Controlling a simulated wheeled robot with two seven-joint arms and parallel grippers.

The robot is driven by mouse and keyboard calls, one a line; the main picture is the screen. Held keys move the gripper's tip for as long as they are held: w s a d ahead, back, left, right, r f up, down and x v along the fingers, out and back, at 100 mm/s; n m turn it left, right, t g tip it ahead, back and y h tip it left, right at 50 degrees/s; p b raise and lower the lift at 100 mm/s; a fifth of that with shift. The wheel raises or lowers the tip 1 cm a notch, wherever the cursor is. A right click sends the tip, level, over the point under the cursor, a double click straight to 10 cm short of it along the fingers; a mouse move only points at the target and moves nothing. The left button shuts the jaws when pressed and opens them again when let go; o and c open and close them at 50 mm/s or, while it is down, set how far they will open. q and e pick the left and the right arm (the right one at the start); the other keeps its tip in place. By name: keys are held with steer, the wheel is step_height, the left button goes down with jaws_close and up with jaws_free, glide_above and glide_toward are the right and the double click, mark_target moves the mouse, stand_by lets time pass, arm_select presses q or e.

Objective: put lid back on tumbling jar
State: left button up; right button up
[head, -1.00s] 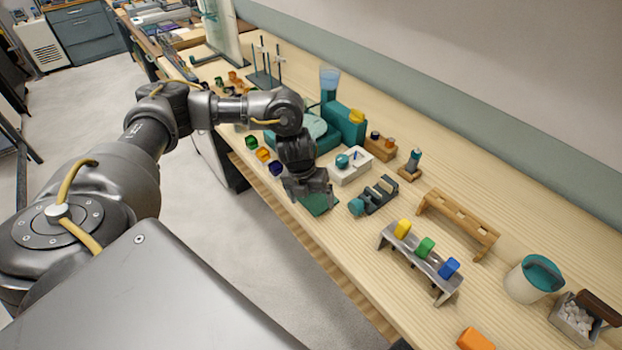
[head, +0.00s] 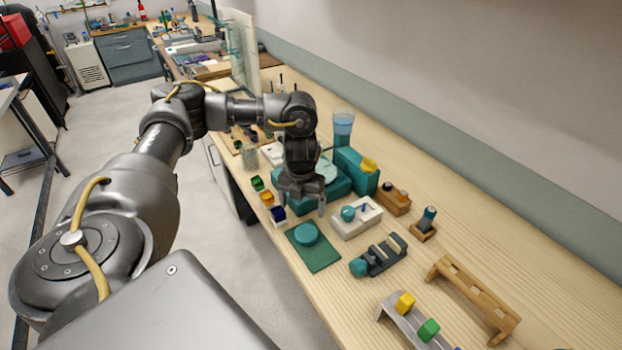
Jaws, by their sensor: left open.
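A round teal lid-like disc (head: 306,234) lies on a dark green mat (head: 327,257) near the table's front edge. A small tumbler-like device (head: 385,254) with dark rollers and a teal round end stands right of the mat. I cannot tell for sure which part is the jar. My left gripper (head: 302,208) points down, open, just behind the mat, apart from the disc; its fingers seem empty. It hides part of a teal machine (head: 341,188). My right gripper is not in view.
A white block with a teal knob (head: 358,222) stands close right of my gripper. Small coloured pieces (head: 267,199) line the front edge. A wooden rack (head: 475,298) and a metal rack (head: 416,326) stand nearer. The table's right back is clear.

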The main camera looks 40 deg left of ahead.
arm_select(q)
glide_above(305, 233)
step_height(305, 233, down, 5)
steer(key=shift+w+r+b, duration=0.1)
steer(key=shift+b, duration=0.35)
steer(key=shift+f, duration=0.35)
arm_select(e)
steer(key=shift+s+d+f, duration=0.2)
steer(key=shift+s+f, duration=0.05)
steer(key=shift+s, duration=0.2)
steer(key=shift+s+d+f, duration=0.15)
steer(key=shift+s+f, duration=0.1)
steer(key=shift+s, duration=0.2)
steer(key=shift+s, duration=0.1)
